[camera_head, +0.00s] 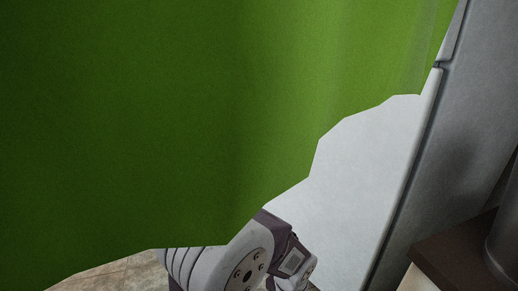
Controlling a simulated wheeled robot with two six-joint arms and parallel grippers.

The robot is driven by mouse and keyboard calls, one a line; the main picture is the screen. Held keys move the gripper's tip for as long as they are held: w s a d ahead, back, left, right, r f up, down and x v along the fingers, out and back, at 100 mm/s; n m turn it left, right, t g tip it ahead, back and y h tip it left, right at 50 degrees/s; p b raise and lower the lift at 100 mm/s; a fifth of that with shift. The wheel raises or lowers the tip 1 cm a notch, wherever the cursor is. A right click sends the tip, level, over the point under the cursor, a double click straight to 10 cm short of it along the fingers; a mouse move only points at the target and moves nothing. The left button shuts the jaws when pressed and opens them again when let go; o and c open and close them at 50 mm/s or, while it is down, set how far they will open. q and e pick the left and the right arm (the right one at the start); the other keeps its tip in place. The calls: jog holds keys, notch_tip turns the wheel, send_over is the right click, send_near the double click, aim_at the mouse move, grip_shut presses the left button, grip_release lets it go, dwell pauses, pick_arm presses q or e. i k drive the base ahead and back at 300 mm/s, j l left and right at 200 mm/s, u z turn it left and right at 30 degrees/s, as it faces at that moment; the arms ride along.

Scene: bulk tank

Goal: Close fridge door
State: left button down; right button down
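A tall pale grey fridge (475,115) stands at the right. A horizontal gap near its top separates an upper section from a longer lower one. A flat white surface (355,165) adjoins the left of its long dark edge line; I cannot tell whether this is the fridge door or its side, or how far the door stands open. One of my arm links shows at the bottom centre, in front of the lower part of the white surface. Neither of my grippers is in the picture.
A large green surface (150,110) fills most of the view very close up, with a jagged lower right border, and hides what lies behind it. A strip of brownish floor (118,274) shows at the bottom left. A dark brown ledge (450,252) lies at the bottom right.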

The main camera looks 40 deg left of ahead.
aim_at(343, 214)
jog(key=k+z, duration=0.1)
jog(key=z, duration=0.25)
jog(key=k+j+z, duration=0.1)
jog(key=z, duration=0.25)
jog(key=k+z, duration=0.1)
jog(key=z, duration=0.25)
jog(key=j+z, duration=0.1)
jog(key=z, duration=0.4)
jog(key=k+z, duration=0.15)
jog(key=z, duration=0.3)
jog(key=k+z, duration=0.1)
jog(key=z, duration=0.4)
jog(key=k+z, duration=0.1)
jog(key=z, duration=0.35)
jog(key=k+z, duration=0.1)
jog(key=z, duration=0.4)
jog(key=k+j+z, duration=0.1)
jog(key=z, duration=0.35)
jog(key=k+z, duration=0.45)
jog(key=k+u, duration=0.1)
jog(key=u, duration=1.15)
jog(key=j+u, duration=0.1)
jog(key=u, duration=0.85)
jog(key=j+u, duration=0.1)
jog(key=u, duration=0.85)
jog(key=j+u, duration=0.15)
jog(key=u, duration=1.25)
jog(key=i+j, duration=0.05)
